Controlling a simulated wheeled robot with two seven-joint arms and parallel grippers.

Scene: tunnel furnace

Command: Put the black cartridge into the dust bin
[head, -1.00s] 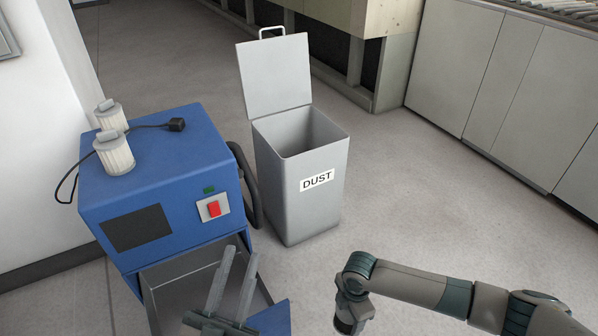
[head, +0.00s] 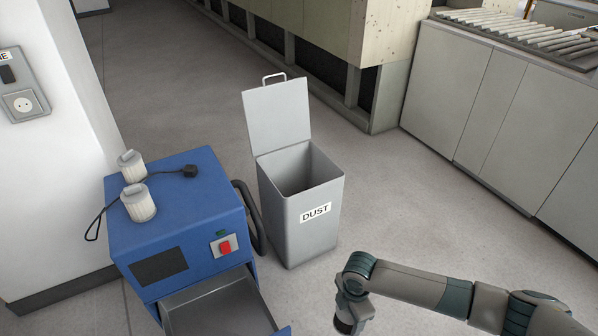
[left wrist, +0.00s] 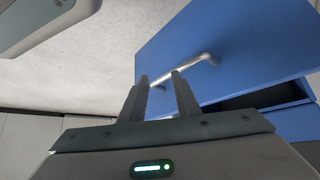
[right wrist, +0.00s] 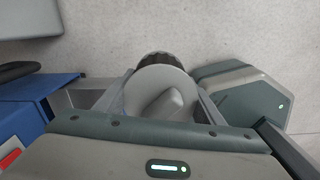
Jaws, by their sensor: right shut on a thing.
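My right gripper (right wrist: 158,92) is shut on the black cartridge (right wrist: 160,62) in the right wrist view. The cartridge shows a pale round cap with a grey grip and a dark ribbed edge beyond it. The dust bin (head: 308,226) is grey and labelled DUST; it stands on the floor right of the blue machine with its lid up. My right arm is in front and to the right of the bin in the head view; the cartridge is hidden there.
The blue machine (head: 185,225) has its drawer (head: 220,310) pulled open. The floor right of the bin is clear.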

